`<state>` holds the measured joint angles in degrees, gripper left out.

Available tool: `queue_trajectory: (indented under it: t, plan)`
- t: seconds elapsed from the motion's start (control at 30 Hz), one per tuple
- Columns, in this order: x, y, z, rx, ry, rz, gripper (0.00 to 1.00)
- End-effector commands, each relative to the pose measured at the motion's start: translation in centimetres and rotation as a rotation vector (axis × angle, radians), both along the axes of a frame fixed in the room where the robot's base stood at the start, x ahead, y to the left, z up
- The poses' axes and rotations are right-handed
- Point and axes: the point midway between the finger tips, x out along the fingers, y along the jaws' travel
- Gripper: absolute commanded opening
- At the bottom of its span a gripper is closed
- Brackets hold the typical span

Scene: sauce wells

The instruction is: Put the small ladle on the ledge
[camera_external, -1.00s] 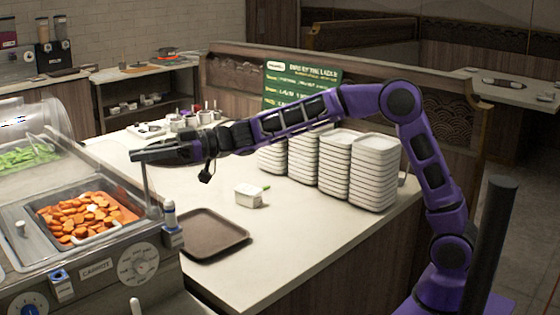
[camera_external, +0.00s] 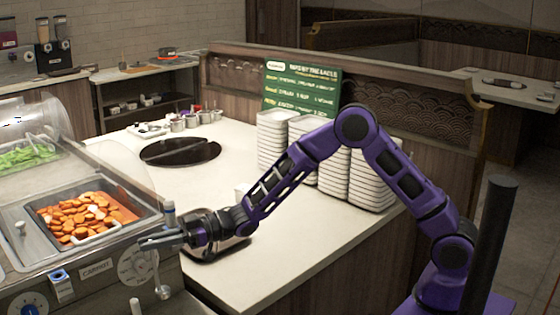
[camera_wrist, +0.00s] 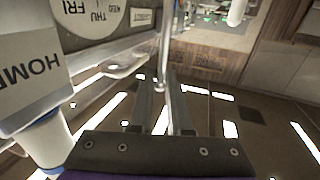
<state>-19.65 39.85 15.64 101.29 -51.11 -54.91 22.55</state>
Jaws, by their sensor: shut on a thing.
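The small ladle (camera_external: 163,293) is a thin metal rod with a small round bowl, hanging bowl-down in the external view. My gripper (camera_external: 145,240) is shut on its upper part, in front of the carrot station's dial panel. In the wrist view, the ladle's rod (camera_wrist: 165,45) runs between my fingers (camera_wrist: 161,100). The ladle is in the air, apart from the counter top. I cannot tell for sure which surface is the ledge.
Carrots (camera_external: 85,215) fill a pan at left. The counter's front part is clear.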

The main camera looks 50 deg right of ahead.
Motion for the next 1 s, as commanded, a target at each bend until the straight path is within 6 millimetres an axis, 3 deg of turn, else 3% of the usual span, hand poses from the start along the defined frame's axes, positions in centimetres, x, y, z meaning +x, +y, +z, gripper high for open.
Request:
queue_trajectory:
  t: [0.1,0.4,0.57,0.8,1.0]
  plan:
    - [0.0,0.0,-0.5,-0.001,0.001,0.0,0.0]
    - [0.0,0.0,-5.6,-0.001,0.003,0.0,0.0]
    - [0.0,0.0,-6.6,0.0,0.001,0.001,0.0]
    - [-0.1,0.0,-9.8,-0.001,0.001,0.001,0.0]
    - [0.0,0.0,-9.9,0.0,-0.001,0.0,0.0]
